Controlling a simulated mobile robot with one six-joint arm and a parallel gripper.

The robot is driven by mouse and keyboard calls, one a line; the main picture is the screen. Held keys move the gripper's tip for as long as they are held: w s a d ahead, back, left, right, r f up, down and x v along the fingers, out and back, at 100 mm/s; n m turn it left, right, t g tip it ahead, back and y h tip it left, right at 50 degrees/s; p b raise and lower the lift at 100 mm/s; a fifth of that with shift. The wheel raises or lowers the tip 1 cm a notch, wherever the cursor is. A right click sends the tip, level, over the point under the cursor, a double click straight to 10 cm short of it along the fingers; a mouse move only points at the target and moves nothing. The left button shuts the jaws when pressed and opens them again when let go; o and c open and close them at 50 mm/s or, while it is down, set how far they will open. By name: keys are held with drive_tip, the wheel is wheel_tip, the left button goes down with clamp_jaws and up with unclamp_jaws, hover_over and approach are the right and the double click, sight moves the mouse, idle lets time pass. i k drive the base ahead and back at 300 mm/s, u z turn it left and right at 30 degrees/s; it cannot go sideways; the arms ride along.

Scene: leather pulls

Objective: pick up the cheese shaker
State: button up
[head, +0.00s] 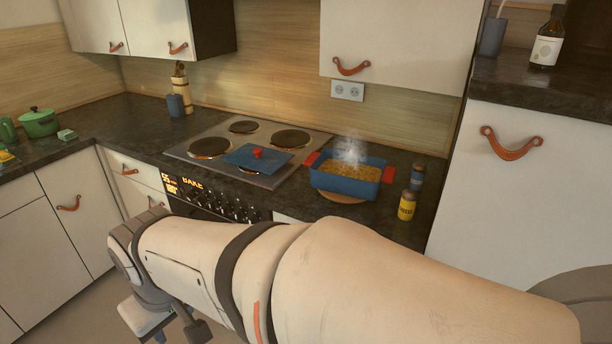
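The cheese shaker (407,207) is a small yellow container with a dark top and a dark label. It stands upright on the dark counter, near the front edge, right of the blue baking dish. My arm crosses the lower part of the head view. My gripper (170,334) is at the lower left, partly cut off by the bottom edge. It is in front of the lower cabinets, well left of and below the shaker. The gap between its fingers is not clear, so I cannot tell if it is open or shut.
A blue shaker (418,176) stands just behind the cheese shaker. A steaming blue baking dish (345,182) with red handles sits on a round wooden board (342,197). A blue lid (258,160) with a red knob lies on the hob (190,152). A tall white cabinet (520,190) is to the right.

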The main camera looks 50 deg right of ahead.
sight(409, 198)
drive_tip(key=u, duration=0.05)
drive_tip(key=k, duration=0.95)
drive_tip(key=z, duration=1.5)
drive_tip(key=i, duration=1)
drive_tip(key=z, duration=0.1)
